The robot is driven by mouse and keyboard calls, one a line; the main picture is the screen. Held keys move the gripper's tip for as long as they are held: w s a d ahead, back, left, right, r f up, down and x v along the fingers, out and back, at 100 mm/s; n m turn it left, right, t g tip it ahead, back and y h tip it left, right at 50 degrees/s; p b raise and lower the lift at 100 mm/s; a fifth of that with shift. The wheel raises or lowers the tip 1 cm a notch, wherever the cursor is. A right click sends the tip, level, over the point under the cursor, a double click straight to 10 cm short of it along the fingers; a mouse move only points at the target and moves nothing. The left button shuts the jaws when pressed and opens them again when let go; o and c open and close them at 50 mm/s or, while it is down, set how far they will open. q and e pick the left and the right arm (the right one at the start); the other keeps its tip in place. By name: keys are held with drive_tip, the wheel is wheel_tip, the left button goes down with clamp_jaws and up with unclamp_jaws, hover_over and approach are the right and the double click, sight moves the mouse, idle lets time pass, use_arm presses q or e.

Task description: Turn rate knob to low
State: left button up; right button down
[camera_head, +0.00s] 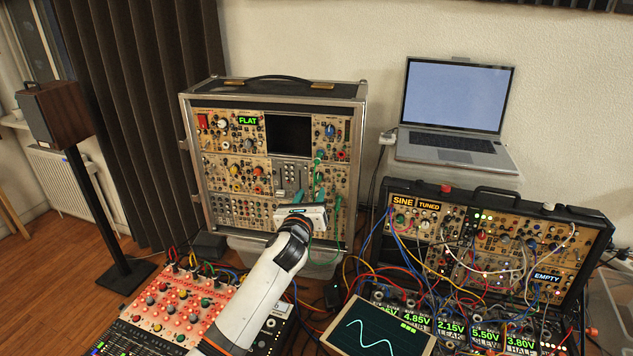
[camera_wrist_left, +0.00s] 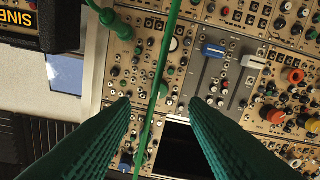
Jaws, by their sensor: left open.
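My left gripper (camera_head: 307,194) is raised in front of the tall synth case (camera_head: 362,110), before the lower right part of its panel. It also shows in the left wrist view (camera_wrist_left: 158,104), where two green ribbed fingers stand wide apart with nothing between their tips. Beyond them is a beige panel with small knobs, a white knob (camera_wrist_left: 174,43), a blue slider cap (camera_wrist_left: 210,50) and orange knobs (camera_wrist_left: 295,76). The panel lettering is too small to read, so I cannot tell which knob is the rate knob or where it points. My right gripper is out of view.
A green cable (camera_wrist_left: 158,85) hangs across the wrist view near the fingers. A second synth case (camera_head: 530,240) with many patch cables stands at the right. A laptop (camera_head: 455,95) sits behind it. A mixer (camera_head: 150,300) and a waveform screen (camera_head: 375,330) lie in front.

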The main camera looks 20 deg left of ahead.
sight(318, 180)
use_arm(q)
drive_tip(key=w, duration=0.5)
drive_tip(key=shift+a, duration=0.25)
drive_tip(key=shift+w, duration=0.9)
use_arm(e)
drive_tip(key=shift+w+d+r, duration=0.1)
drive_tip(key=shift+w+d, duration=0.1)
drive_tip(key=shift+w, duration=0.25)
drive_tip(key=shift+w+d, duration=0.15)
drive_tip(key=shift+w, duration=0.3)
use_arm(q)
drive_tip(key=shift+c, duration=0.2)
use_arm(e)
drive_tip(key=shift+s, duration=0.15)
use_arm(q)
clamp_jaws()
